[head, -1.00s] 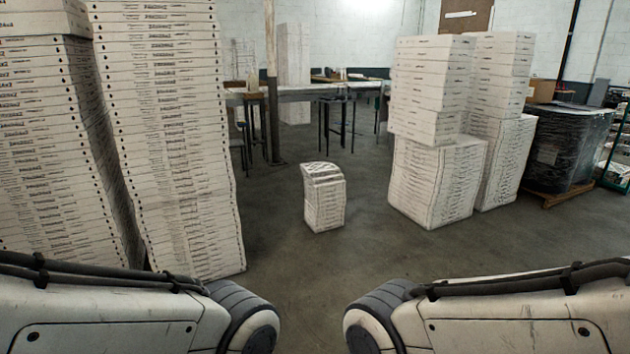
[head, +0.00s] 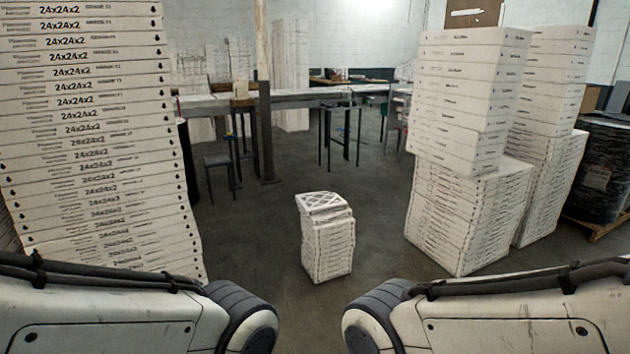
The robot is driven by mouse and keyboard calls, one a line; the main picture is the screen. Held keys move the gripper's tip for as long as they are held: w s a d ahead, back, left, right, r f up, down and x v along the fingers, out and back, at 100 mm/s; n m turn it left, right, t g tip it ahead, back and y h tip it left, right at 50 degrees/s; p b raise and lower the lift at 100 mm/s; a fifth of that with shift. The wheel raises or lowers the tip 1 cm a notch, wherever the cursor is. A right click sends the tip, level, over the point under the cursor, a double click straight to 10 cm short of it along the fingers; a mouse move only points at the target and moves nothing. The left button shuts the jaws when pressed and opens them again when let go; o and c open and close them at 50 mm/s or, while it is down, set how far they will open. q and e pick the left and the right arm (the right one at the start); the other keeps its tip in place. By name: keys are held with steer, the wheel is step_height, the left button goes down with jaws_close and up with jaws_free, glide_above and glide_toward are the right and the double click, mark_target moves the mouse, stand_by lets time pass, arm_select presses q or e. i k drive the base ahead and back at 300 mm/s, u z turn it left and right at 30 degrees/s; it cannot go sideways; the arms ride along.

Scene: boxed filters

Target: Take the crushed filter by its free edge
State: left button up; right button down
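A short stack of white filters (head: 328,245) stands on the floor straight ahead, between the taller stacks. Its top filter (head: 320,203) shows a lattice face and sits askew, shifted a little left of the ones below. I cannot tell from here whether it is the crushed one, and no free edge can be made out. My two arms reach in from the left and right at the bottom of the head view. Both grippers are out of the picture, and nothing of mine touches the stack.
A tall stack of boxed filters (head: 95,140) stands close on the left. Tall, uneven stacks (head: 465,150) stand on the right, with a black-wrapped pallet load (head: 598,170) beyond. Tables (head: 300,98) and a stool (head: 220,165) are behind. The floor (head: 375,290) around the short stack is clear.

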mark_target(323, 202)
steer(key=i, duration=4.45)
steer(key=z, duration=0.4)
